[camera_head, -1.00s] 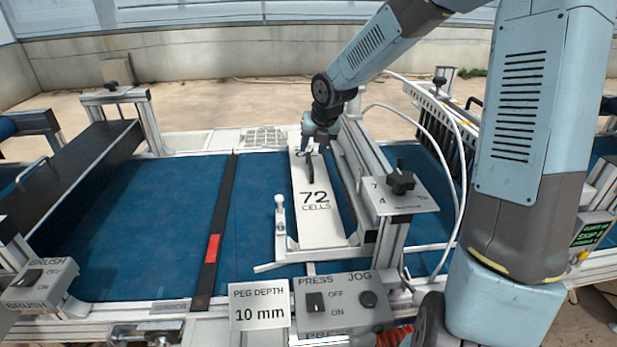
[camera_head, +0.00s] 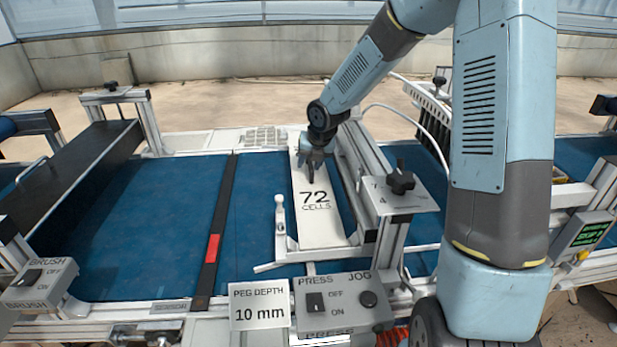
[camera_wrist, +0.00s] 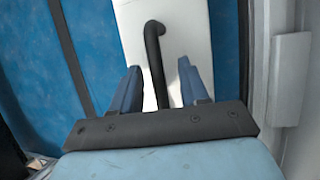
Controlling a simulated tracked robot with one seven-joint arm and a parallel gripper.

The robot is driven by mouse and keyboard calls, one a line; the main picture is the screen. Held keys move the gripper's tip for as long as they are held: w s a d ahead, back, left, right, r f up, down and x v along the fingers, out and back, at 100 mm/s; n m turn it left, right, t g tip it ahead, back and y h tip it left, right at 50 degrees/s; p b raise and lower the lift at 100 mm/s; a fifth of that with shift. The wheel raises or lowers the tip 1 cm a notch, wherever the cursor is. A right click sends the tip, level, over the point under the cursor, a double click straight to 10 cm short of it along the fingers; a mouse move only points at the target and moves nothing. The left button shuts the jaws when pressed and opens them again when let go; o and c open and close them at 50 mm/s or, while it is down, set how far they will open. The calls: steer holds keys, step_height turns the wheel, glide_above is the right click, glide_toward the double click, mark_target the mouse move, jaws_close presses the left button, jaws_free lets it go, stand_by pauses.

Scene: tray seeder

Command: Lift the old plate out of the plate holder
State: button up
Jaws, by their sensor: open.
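The old plate (camera_head: 319,226) is a long white plate marked "72 CELLS". It lies flat in the plate holder (camera_head: 283,238), a metal frame across the blue belt. A black bar handle (camera_wrist: 153,45) stands on the plate; its lower part shows in the head view (camera_head: 311,173). My gripper (camera_wrist: 158,85) is open, with one blue finger on each side of the handle in the wrist view. The fingers look apart from the handle, and the gripper hides its near end. In the head view my gripper (camera_head: 313,160) is over the plate's far half.
A metal beam (camera_head: 358,165) runs close along the plate's right side. A white peg lever (camera_head: 279,202) is left of the plate.

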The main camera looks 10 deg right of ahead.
steer(key=shift+w+f, duration=0.1)
steer(key=shift+f, duration=0.05)
jaws_close()
stand_by(0.4)
stand_by(1.0)
